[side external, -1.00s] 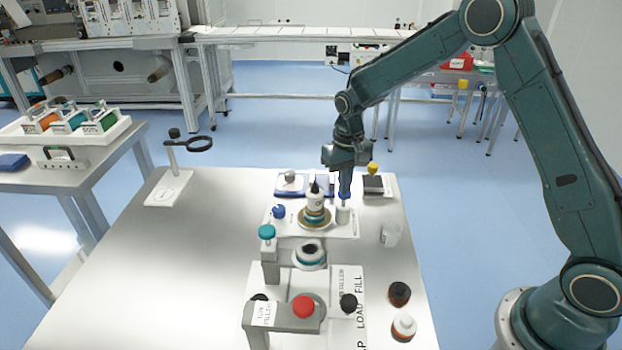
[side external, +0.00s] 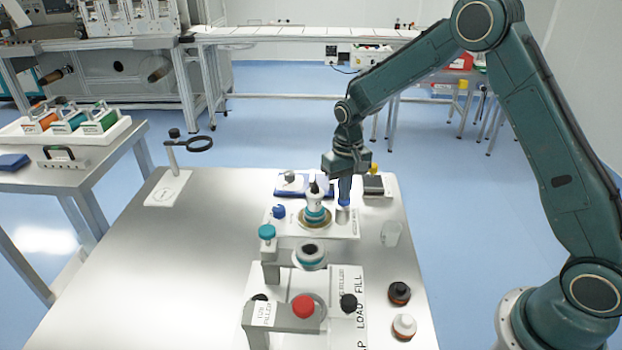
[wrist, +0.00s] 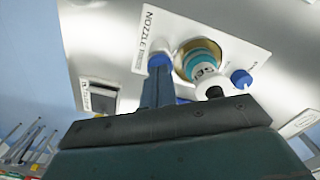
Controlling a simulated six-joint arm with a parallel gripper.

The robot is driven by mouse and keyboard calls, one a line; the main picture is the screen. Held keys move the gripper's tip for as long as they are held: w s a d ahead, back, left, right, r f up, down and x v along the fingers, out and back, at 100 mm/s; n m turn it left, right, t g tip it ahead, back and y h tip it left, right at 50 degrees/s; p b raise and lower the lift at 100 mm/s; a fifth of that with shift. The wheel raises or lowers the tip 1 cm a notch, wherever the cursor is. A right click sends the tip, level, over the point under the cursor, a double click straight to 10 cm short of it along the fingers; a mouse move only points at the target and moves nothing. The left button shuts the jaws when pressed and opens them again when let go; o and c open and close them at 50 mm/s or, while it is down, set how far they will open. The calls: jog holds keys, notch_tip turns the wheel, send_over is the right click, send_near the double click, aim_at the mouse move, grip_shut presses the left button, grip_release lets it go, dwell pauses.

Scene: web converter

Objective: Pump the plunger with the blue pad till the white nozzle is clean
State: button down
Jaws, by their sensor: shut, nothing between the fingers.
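The white nozzle (side external: 314,200) stands upright on a round tan base, with teal bands and a dark tip. The blue pad (side external: 343,204) sits on the short plunger post (side external: 342,216), just right of the nozzle. My gripper (side external: 345,194) is shut and points down onto the pad. Its fingers hold nothing and appear to touch the pad, which shows at the fingertips in the wrist view (wrist: 160,60). The plunger's lower part is hidden there.
A blue knob (side external: 278,211) stands left of the nozzle on the same white plate. A teal-knobbed post (side external: 267,233), a ringed round part (side external: 310,254) and a red button (side external: 303,307) lie nearer. The table's left side is mostly clear.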

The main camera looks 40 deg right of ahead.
dwell(0.4)
jog(key=shift+r, duration=1.85)
jog(key=shift+r, duration=0.15)
notch_tip(320, 180, up, 6)
jog(key=shift+f, duration=0.15)
dwell(0.3)
